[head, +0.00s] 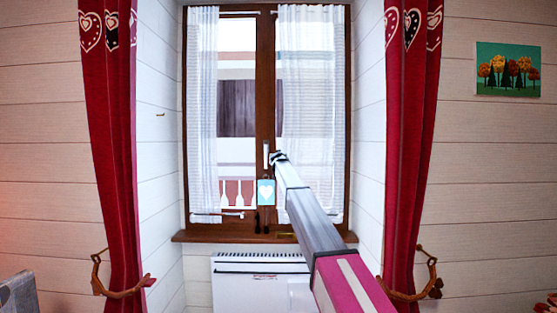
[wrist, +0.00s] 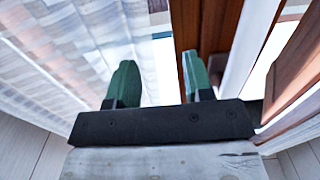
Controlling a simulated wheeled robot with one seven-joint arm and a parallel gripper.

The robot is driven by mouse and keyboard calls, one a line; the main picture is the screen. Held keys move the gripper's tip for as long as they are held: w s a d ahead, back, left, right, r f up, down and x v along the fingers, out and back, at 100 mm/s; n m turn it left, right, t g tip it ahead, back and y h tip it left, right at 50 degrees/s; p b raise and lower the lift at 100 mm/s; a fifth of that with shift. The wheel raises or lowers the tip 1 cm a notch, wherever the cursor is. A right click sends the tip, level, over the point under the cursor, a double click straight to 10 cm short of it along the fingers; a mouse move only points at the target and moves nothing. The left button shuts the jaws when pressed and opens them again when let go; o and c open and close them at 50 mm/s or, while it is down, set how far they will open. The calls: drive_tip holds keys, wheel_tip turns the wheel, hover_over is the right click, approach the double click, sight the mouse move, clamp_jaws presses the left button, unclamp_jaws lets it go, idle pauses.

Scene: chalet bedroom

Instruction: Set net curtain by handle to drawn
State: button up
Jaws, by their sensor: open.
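Two white net curtains hang in the brown-framed window in the head view. The left net curtain (head: 203,110) is gathered at the left side, with clear glass beside it. The right net curtain (head: 308,90) covers most of its pane. My gripper (head: 279,158) is at the end of my outstretched arm, near the right net curtain's inner edge. In the wrist view, my gripper (wrist: 159,82) is open, its green-tipped fingers apart with nothing clearly between them. The net curtain (wrist: 60,55) is to its left and the window frame (wrist: 205,35) to its right. I cannot make out a curtain handle.
A white window handle (head: 266,154) and a blue heart tag (head: 266,193) are by the centre post. Below are the sill (head: 205,236) and a white radiator (head: 235,285). Tied red curtains (head: 110,150) (head: 408,150) flank the recess.

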drive_tip(key=s, duration=0.6)
drive_tip(key=shift+s, duration=0.35)
drive_tip(key=s+d+f+g+h, duration=0.1)
drive_tip(key=s+d+f+g, duration=0.3)
drive_tip(key=s+f, duration=0.75)
drive_tip(key=s+d+f+g, duration=0.2)
drive_tip(key=s+d+f, duration=0.4)
drive_tip(key=f, duration=1.1)
drive_tip(key=s+d+f+g+h, duration=0.1)
drive_tip(key=s+d+f+g, duration=0.3)
drive_tip(key=s+f, duration=0.8)
drive_tip(key=s+d+f+g, duration=0.2)
drive_tip(key=s+f, duration=0.6)
drive_tip(key=s, duration=0.4)
drive_tip(key=s+d+f+g+y, duration=0.1)
drive_tip(key=s+d+f+g, duration=0.1)
drive_tip(key=s+f, duration=0.6)
drive_tip(key=s+d+f+g+y, duration=0.1)
drive_tip(key=s+f+g, duration=0.3)
drive_tip(key=s, duration=1.2)
wheel_tip(320, 180, down, 4)
drive_tip(key=shift+d+r, duration=0.1)
drive_tip(key=shift+d, duration=0.5)
drive_tip(key=shift+s, duration=0.1)
